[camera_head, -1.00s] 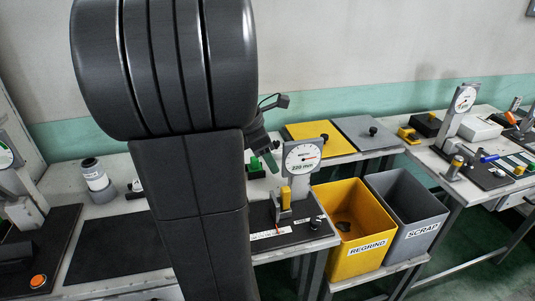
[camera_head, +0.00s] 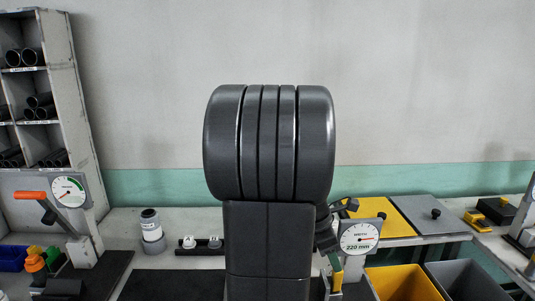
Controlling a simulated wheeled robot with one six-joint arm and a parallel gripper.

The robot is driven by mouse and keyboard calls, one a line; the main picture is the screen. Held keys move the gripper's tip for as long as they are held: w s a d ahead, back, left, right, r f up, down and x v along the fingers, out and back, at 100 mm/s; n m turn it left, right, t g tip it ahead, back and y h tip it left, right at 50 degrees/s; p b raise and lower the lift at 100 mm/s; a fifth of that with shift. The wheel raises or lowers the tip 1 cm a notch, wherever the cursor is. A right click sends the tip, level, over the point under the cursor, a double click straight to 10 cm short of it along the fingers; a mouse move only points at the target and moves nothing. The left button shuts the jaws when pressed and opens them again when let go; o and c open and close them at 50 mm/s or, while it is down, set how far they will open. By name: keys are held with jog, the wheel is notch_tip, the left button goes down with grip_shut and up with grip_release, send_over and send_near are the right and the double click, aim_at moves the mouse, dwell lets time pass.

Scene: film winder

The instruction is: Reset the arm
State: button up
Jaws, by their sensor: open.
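My arm fills the middle of the head view, its dark ribbed joint upright against the wall. My gripper (camera_head: 328,243) shows only in part, at the right edge of my arm, close in front of the dial gauge (camera_head: 359,238) marked 220 mm. It is open, and no held thing shows. The gauge's yellow clamp (camera_head: 337,281) is just below that. My arm hides part of the bench.
A shelf rack with dark tubes (camera_head: 39,106) and a dial fixture with an orange handle (camera_head: 66,193) stand left. A yellow bin (camera_head: 402,284) and a grey bin (camera_head: 466,282) are at lower right. The wall above is clear.

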aim_at(333, 272)
jog(key=x, duration=0.6)
jog(key=shift+w+a+b, duration=0.1)
jog(key=shift+a+b, duration=0.25)
jog(key=shift+b, duration=0.05)
jog(key=shift+a, duration=0.5)
jog(key=shift+r, duration=0.15)
